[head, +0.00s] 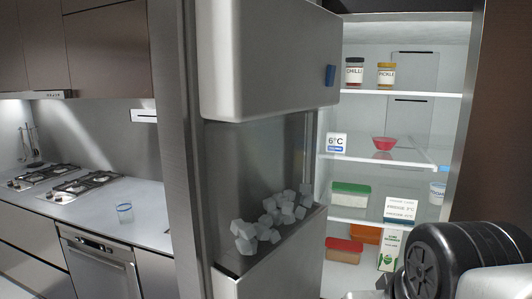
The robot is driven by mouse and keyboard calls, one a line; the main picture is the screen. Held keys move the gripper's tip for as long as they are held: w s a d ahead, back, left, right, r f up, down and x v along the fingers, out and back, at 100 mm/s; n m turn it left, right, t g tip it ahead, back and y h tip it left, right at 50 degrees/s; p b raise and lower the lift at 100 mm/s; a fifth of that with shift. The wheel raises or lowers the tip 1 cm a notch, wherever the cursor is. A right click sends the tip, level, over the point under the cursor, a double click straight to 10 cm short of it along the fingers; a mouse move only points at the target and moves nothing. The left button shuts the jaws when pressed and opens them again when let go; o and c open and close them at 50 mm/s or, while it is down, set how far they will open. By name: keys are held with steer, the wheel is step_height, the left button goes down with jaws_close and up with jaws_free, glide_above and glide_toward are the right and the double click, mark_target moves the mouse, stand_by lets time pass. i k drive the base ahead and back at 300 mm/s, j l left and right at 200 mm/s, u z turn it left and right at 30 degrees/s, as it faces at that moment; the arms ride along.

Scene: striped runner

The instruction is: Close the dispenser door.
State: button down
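The dispenser (290,262) is a grey unit on the left side of the open fridge. Its upper silver panel (262,62) has rounded corners and a small blue tab (330,75) at its right edge. Below this panel is an open gap with a clear or grey back, where a heap of white ice cubes (268,215) shows. I cannot tell for certain which panel is the dispenser door. A black, round part of my arm shows at the lower right, in front of the fridge. My gripper's fingers are not in view.
The lit fridge holds jars (386,73), a red bowl (384,144), lidded boxes (350,195) and a green-and-white carton (391,247) on shelves. At left are a counter (90,215) with a hob (83,184) and a glass (125,213), and an oven (103,268).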

mark_target(241, 89)
steer(key=j+u, duration=0.25)
steer(key=i+j+u, duration=0.25)
steer(key=j+u, duration=0.25)
steer(key=j, duration=0.15)
steer(key=i+j+u, duration=0.1)
steer(key=u, duration=0.25)
steer(key=i+j+u, duration=0.15)
steer(key=u, duration=0.15)
steer(key=i+j+z, duration=0.1)
steer(key=z, duration=0.3)
steer(key=i+j+z, duration=0.15)
steer(key=z, duration=0.3)
steer(key=j+z, duration=0.15)
steer(key=z, duration=0.25)
steer(key=i+j+z, duration=0.1)
steer(key=z, duration=0.35)
steer(key=j+z, duration=0.55)
steer(key=z, duration=0.3)
steer(key=j+z, duration=0.15)
steer(key=z, duration=0.35)
steer(key=l, duration=0.15)
steer(key=z, duration=0.05)
